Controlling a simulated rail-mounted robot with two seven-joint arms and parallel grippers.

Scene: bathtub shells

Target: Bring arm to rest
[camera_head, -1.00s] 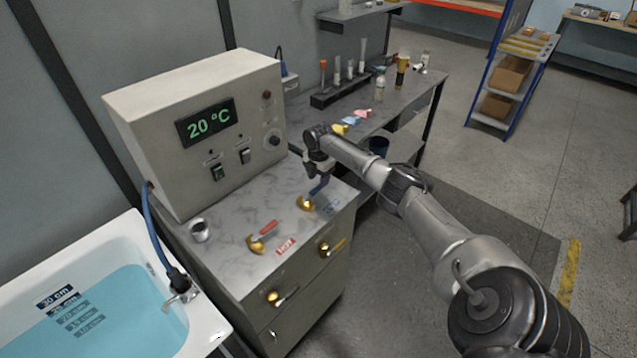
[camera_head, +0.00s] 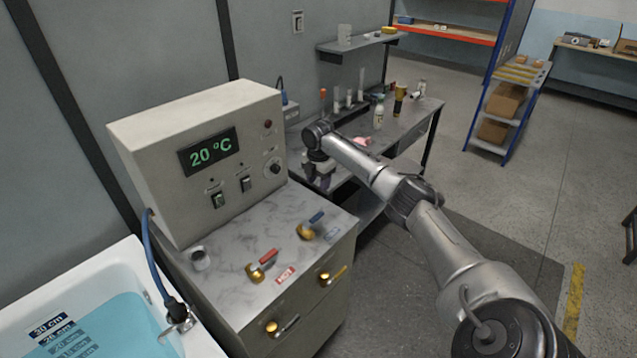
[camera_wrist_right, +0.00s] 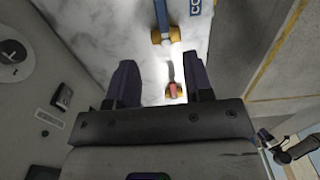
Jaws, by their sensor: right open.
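My right gripper (camera_head: 319,182) is open and empty, raised above the back edge of the marble-topped cabinet (camera_head: 222,243). It is apart from the blue-handled tap (camera_head: 312,225), which stands below and in front of it. The red-handled tap (camera_head: 262,264) is further to the left on the same top. In the right wrist view, the two dark fingers (camera_wrist_right: 160,84) are spread with nothing held between them. The blue-handled tap (camera_wrist_right: 163,25) shows beyond the fingers, and the red-handled tap (camera_wrist_right: 173,92) shows in the gap, further below. My left gripper is not in view.
A control box (camera_head: 200,155) reading 20 °C stands left of the gripper. A bathtub (camera_head: 90,260) with water is at the lower left. Behind the gripper, a workbench (camera_head: 425,112) holds bottles and a tube rack. Open floor (camera_head: 510,200) lies to the right.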

